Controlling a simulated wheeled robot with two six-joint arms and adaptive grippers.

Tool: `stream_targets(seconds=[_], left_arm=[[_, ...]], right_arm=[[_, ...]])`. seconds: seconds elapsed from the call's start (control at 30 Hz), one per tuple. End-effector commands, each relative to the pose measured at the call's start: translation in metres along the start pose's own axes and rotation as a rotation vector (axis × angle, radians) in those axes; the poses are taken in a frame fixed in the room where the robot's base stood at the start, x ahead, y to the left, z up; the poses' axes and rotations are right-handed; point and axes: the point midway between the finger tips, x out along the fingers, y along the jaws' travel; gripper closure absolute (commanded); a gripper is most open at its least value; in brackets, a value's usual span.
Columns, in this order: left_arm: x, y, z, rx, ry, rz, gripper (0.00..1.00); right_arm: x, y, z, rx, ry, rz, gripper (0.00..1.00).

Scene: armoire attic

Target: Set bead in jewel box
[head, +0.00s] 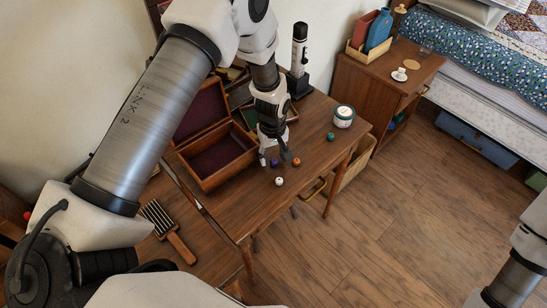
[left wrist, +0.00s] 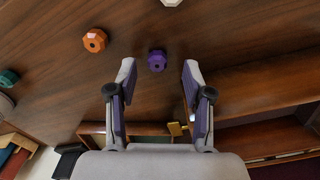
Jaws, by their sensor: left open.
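The jewel box (head: 248,164) is an open wooden box with dark purple lining on the table, its lid raised at the back. My left gripper (head: 274,160) is open and empty, pointing down just right of the box. In the left wrist view a purple bead (left wrist: 157,60) lies just beyond and between the spread fingertips (left wrist: 158,78), not gripped. An orange bead (left wrist: 95,40), a teal bead (left wrist: 8,78) and a white bead (left wrist: 171,2) lie on the tabletop too. The box's edge (left wrist: 245,104) shows at the lower right. My right gripper is out of view.
The table's right front edge is close to the beads; open floor (head: 400,220) lies beyond.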

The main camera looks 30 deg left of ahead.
Motion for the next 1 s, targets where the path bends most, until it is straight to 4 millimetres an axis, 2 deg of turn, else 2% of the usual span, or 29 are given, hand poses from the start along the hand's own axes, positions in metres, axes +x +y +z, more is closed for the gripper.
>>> stream_targets(seconds=[0.1, 0.3, 0.43, 0.47, 0.83, 1.0], left_arm=[[0.012, 0.000, 0.000, 0.001, 0.000, -0.001, 0.49], [0.014, 0.001, 0.000, 0.001, 0.001, 0.001, 0.49], [0.014, 0.001, 0.000, 0.001, 0.001, 0.000, 0.90], [0.014, 0.001, 0.000, 0.001, 0.001, 0.000, 0.94], [0.013, 0.001, 0.000, 0.001, 0.001, 0.001, 0.97], [0.001, 0.001, 0.000, 0.001, 0.001, 0.001, 0.97]], right_arm=[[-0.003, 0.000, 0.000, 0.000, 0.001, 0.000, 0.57], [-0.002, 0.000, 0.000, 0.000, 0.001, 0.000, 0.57], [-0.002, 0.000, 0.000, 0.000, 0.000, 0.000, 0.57], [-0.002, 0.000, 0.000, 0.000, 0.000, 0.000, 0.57], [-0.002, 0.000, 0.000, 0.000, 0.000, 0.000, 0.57], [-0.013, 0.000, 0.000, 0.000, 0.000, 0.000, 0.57]])
